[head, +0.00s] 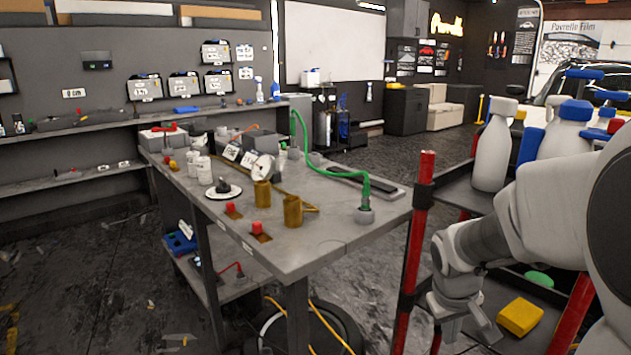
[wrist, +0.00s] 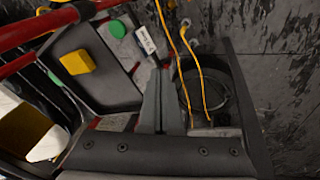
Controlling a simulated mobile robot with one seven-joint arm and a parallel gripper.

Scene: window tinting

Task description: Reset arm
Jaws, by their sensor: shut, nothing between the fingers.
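My gripper (wrist: 160,78) shows in the wrist view with its two grey fingers together and nothing between them. In the head view my white arm comes in from the right edge and bends down, with my gripper (head: 462,328) low beside the red-posted cart (head: 423,195). The fingers are partly cut off and hard to make out there. A yellow sponge-like block (head: 520,317) lies on the cart's lower shelf, to the right of my gripper. It also shows in the wrist view (wrist: 77,62), left of the fingers and apart from them.
The grey workbench (head: 330,235) stands left of my arm, holding cans, a green hose (head: 340,172) and small tools. Yellow cords (wrist: 180,70) run near a round black object. Floor is open beyond the bench.

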